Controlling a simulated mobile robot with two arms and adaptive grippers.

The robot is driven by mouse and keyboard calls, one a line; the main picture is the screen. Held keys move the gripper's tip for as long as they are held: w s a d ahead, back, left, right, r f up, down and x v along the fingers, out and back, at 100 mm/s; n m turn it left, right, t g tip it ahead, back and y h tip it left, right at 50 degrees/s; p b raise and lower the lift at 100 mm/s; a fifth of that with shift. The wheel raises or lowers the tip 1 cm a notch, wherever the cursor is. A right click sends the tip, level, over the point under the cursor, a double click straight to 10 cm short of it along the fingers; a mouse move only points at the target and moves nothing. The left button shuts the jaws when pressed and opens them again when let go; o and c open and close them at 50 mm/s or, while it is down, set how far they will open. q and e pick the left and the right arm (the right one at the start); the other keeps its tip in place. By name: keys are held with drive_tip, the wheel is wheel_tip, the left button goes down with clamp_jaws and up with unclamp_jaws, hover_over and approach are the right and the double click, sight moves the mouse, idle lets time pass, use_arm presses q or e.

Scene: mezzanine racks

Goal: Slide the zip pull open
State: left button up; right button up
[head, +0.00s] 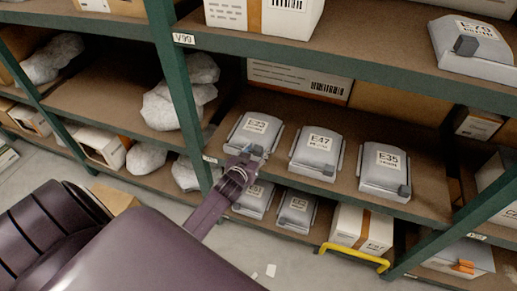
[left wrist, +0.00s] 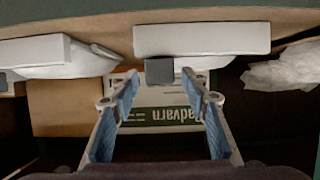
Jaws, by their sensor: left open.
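A grey case (head: 254,132) labelled with an E-number stands on the middle shelf. My left gripper (head: 247,158) is at its front lower edge, with the fingers partly blurred into the case there. In the left wrist view, the case (left wrist: 200,40) shows as a pale slab with a dark grey block, apparently the zip pull (left wrist: 159,71), at its edge. My left gripper (left wrist: 158,83) is open, one blue-padded finger on each side of the block. I cannot tell whether either finger touches it. My right gripper is not in view.
Cases E47 (head: 316,153) and E35 (head: 384,171) stand to the right on the same shelf. More cases sit below. A green rack post (head: 181,92) rises left of the arm. A yellow handle (head: 355,256) sticks out low. A lettered box (left wrist: 165,118) lies beyond the fingers.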

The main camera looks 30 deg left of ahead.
use_arm(q)
drive_tip(key=shift+w+a+f, duration=0.15)
drive_tip(key=shift+w+f, duration=0.1)
drive_tip(key=shift+w, duration=0.4)
clamp_jaws()
